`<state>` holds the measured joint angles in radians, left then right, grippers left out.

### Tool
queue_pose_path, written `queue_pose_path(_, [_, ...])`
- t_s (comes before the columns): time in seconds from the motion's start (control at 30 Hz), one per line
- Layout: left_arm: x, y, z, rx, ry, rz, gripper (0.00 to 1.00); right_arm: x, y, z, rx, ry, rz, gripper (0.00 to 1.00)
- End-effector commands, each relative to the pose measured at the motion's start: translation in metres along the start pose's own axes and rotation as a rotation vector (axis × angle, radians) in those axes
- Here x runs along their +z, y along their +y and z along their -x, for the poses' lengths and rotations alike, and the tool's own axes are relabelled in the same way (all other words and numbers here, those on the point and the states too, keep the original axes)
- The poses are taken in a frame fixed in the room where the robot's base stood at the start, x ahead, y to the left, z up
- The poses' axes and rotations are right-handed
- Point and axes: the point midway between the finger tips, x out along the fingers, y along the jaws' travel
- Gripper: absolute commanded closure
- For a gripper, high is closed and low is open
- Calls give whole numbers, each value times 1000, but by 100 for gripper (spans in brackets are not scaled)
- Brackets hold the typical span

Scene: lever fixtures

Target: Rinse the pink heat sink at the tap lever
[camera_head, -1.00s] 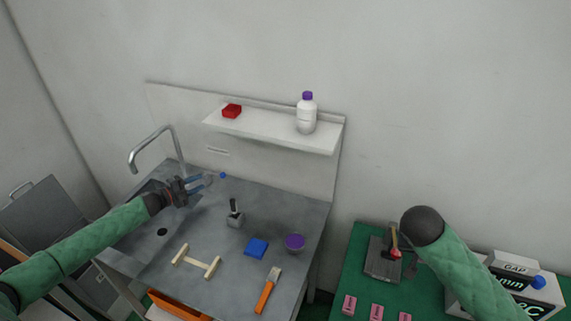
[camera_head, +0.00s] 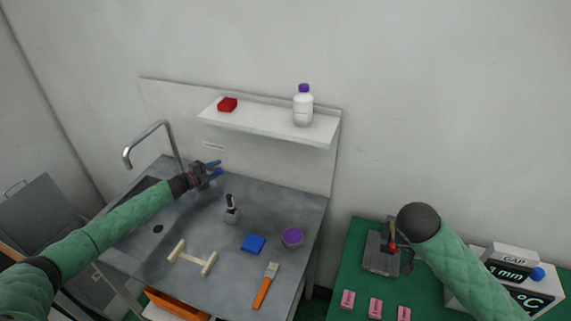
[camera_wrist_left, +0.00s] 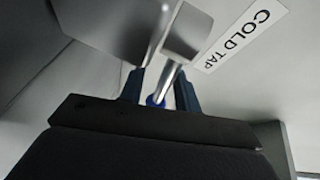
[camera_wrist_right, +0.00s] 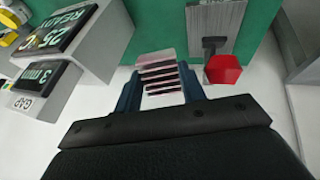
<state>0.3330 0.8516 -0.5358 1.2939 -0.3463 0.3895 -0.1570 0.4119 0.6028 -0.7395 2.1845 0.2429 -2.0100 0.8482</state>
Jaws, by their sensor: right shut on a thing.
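The tap lever is a metal bar with a blue knob (camera_wrist_left: 155,101), seen in the left wrist view beneath the COLD TAP label. My left gripper (camera_head: 216,169) is open at the lever, with one finger on each side of the knob; whether they touch it is unclear. In the head view the gripper hides the knob. The heat sink (camera_wrist_right: 160,75), pale pink with dark gaps between its fins, is between the fingers of my right gripper (camera_wrist_right: 160,88), which is shut on it. In the head view the right gripper is largely hidden by its own wrist, above the green table.
A curved spout (camera_head: 150,133) stands over the sink at the back left. A red-knobbed lever (camera_wrist_right: 222,69) is close beside the right gripper.

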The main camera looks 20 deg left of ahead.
Motion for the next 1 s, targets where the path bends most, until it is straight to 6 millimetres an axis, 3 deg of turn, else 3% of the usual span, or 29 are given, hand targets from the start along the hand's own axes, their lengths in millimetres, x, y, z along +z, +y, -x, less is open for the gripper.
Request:
queue_pose_path(0.4, [-1,0,-6,0,1,1,67,0,0,0,0,0,0,83])
queue_pose_path(0.6, [-1,0,-6,0,0,1,100,0,0,-1,0,0,0,83])
queue_pose_path(0.83, [1,2,-4,1,2,0,100,1,-1,-2,0,0,0,83])
queue_pose_path(1.0, [14,6,17,7,20,-4,100,5,-4,-12,0,0,0,83])
